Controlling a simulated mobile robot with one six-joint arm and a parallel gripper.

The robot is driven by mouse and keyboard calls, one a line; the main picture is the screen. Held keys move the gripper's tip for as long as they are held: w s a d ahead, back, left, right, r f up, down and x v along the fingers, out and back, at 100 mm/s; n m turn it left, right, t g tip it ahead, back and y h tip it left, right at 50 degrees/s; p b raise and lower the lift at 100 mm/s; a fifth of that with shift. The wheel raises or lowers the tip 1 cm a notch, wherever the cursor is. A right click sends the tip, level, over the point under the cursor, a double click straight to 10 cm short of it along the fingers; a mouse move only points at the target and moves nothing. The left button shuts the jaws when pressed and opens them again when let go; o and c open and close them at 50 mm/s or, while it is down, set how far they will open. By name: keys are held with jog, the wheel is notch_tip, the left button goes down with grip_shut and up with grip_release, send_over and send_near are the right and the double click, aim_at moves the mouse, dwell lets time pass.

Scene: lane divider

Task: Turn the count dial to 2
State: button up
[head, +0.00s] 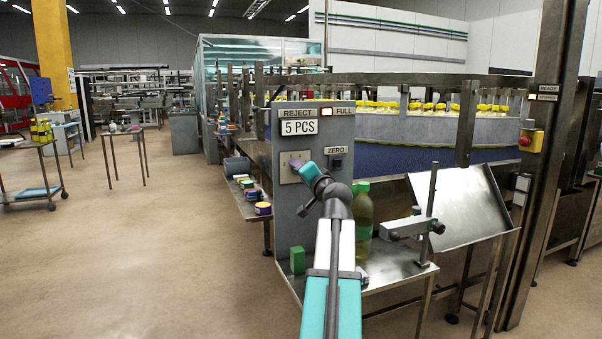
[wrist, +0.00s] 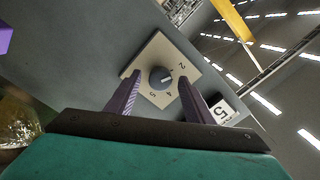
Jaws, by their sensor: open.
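The count dial (wrist: 161,77) is a small round dark grey knob on a cream square plate (wrist: 153,52). A light mark on the knob points toward the plate's right side in the wrist view. The digits 2, 4 and 5 show around it; which digit the mark meets is too small to tell. My gripper (wrist: 159,78) is open, its two purple fingers on either side of the knob, with no clear contact. In the head view my gripper (head: 296,164) is at the plate (head: 288,174) on the grey panel, and the knob is hidden.
A "5 PCS" sign (head: 299,127) is above the dial, and a ZERO button (head: 336,162) is to its right. A green-capped bottle (head: 363,222) and a green block (head: 297,260) stand on the shelf below. A slanted metal chute (head: 462,205) is at right. Open floor lies left.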

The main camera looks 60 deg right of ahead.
jog(key=p+v, duration=0.1)
jog(key=v, duration=1.2)
jog(key=shift+a, duration=0.1)
dwell(0.5)
